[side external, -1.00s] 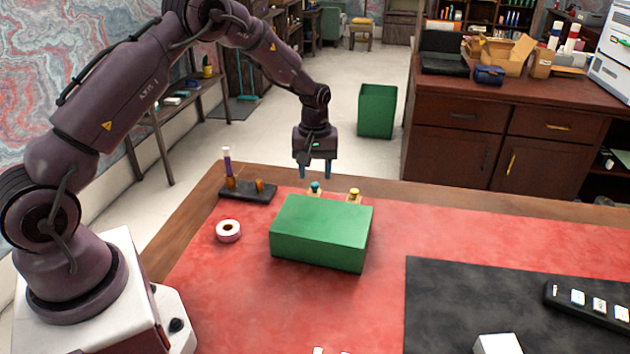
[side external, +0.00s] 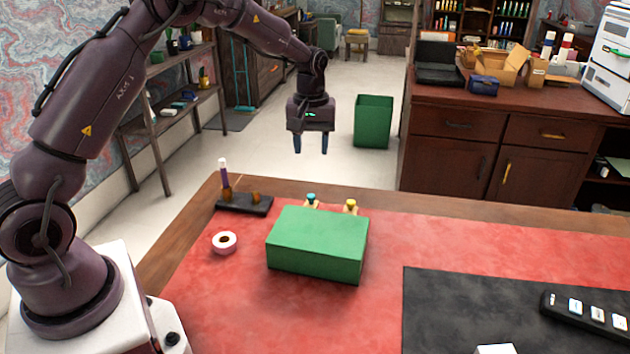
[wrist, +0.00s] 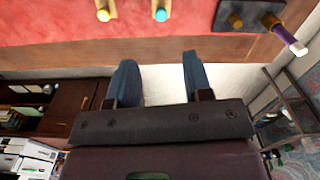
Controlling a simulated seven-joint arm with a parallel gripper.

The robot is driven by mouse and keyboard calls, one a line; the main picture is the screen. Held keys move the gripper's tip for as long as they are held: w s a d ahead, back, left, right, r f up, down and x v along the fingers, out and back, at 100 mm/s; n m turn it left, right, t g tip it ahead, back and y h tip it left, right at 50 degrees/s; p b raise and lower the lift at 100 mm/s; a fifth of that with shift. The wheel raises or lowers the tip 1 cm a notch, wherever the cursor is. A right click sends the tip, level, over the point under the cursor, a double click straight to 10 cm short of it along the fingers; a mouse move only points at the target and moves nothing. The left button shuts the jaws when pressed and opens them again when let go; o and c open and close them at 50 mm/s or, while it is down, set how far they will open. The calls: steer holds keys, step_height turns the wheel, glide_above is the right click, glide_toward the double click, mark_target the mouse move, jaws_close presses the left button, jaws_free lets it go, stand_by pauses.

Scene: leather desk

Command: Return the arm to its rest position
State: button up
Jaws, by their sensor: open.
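My gripper (side external: 297,144) hangs fingers-down in the side external view, up above and beyond the far edge of the desk. It is open and empty. In the wrist view its two blue fingers (wrist: 159,80) stand apart with nothing between them. Below and in front of it on the desk is a green box (side external: 318,244).
A dark rack (side external: 245,204) holding a purple-and-white tube (side external: 223,172) stands at the desk's far left. A black mat (side external: 480,315) with a dark strip (side external: 590,310) is at right. A green bin (side external: 373,121) stands on the floor beyond.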

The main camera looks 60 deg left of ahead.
steer(key=s+d+r+m+t, duration=0.2)
steer(key=s+d+r+m, duration=0.1)
steer(key=s, duration=0.6)
steer(key=s+d+r+m+t, duration=0.1)
steer(key=s+d+r+m, duration=0.3)
steer(key=s, duration=0.5)
steer(key=s+d+r+m+t, duration=0.2)
steer(key=s+d+r+m, duration=0.1)
steer(key=s+d+r, duration=0.4)
step_height(320, 180, up, 2)
steer(key=shift+s+m+t, duration=0.3)
steer(key=shift+s+m, duration=0.1)
steer(key=shift+s, duration=0.7)
